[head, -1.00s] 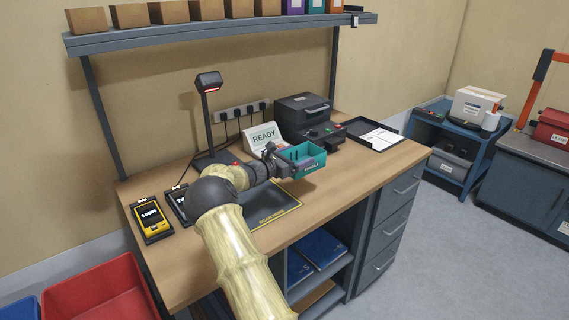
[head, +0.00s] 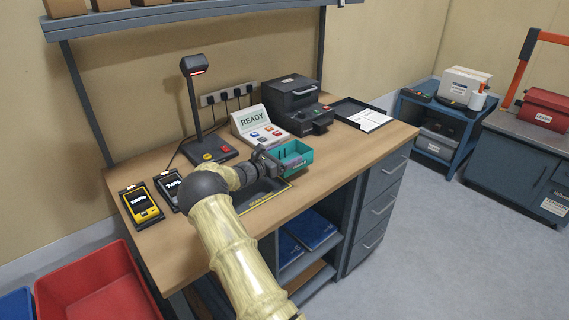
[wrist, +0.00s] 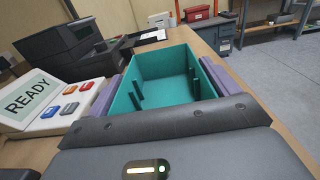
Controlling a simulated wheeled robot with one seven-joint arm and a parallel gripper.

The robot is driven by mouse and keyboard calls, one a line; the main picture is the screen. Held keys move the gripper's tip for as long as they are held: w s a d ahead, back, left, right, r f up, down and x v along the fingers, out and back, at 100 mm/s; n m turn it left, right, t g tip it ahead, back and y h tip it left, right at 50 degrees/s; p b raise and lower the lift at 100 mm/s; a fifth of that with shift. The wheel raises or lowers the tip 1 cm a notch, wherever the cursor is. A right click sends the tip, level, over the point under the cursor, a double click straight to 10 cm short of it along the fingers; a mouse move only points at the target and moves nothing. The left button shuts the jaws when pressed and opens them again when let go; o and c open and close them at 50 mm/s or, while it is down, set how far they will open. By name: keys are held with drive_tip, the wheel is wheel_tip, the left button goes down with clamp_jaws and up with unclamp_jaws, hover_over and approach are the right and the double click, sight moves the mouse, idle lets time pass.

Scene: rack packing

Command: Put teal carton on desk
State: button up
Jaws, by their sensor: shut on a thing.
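The teal carton (head: 294,157) is an open-topped box at the end of my arm, over the wooden desk (head: 345,146). My gripper (head: 272,163) is shut on the carton. In the wrist view the teal carton (wrist: 165,76) fills the middle, its inside empty apart from small dark upright pieces. Purple finger pads (wrist: 106,96) press on its left and right sides. The carton looks level. I cannot tell whether its underside touches the desk or hangs just above it.
A READY panel (head: 260,127) and a dark printer-like machine (head: 296,105) stand behind the carton. A lamp-like scanner (head: 196,110) is at left. A black tray with paper (head: 361,114) lies at back right. Desk surface right of the carton is clear.

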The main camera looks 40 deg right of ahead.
drive_tip(key=shift+f, duration=1.7)
drive_tip(key=shift+f, duration=0.15)
drive_tip(key=o, duration=0.8)
drive_tip(key=shift+a, duration=0.15)
drive_tip(key=a, duration=0.7)
drive_tip(key=s+a+b, duration=0.1)
drive_tip(key=a, duration=0.3)
drive_tip(key=shift+a, duration=0.35)
